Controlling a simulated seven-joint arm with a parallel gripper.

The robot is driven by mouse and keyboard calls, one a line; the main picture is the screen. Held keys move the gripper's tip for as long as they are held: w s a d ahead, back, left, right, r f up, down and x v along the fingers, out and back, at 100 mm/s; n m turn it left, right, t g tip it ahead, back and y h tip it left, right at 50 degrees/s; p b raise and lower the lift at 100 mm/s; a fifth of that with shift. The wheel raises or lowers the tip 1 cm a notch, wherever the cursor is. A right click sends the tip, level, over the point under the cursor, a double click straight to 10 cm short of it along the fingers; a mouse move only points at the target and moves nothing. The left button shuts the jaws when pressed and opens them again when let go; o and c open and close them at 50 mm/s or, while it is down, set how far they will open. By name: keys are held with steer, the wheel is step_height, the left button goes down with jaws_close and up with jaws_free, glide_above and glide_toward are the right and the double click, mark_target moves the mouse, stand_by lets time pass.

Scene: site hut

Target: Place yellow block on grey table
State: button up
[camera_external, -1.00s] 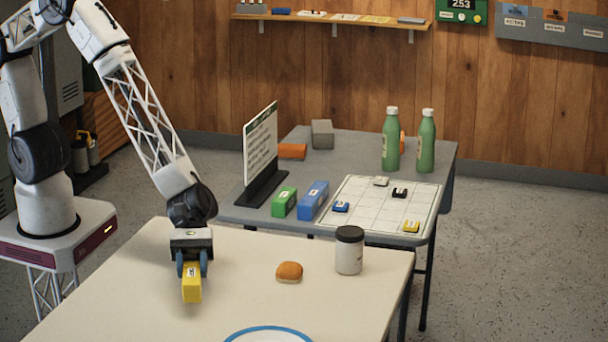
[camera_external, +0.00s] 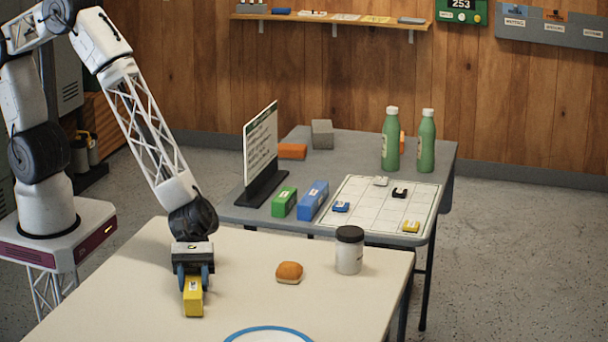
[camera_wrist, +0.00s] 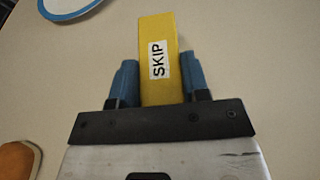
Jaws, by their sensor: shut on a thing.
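The yellow block (camera_external: 193,299) is at the cream table's left side, held between the blue fingers of my gripper (camera_external: 193,279). In the wrist view the yellow block (camera_wrist: 159,60) carries a white label reading "SKIP", and my gripper (camera_wrist: 159,88) is shut on it from both sides. The block's lower end is at or very near the cream tabletop; I cannot tell if it touches. The grey table (camera_external: 350,150) stands behind the cream table (camera_external: 130,290).
On the grey table are a green block (camera_external: 284,202), a blue block (camera_external: 313,201), a sign (camera_external: 261,145), a grid board (camera_external: 360,215) and two green bottles (camera_external: 391,140).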

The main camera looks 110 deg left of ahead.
steer(key=shift+f, duration=0.15)
steer(key=o, duration=1)
steer(key=shift+r, duration=0.2)
steer(key=shift+v, duration=6)
steer(key=shift+r, duration=0.15)
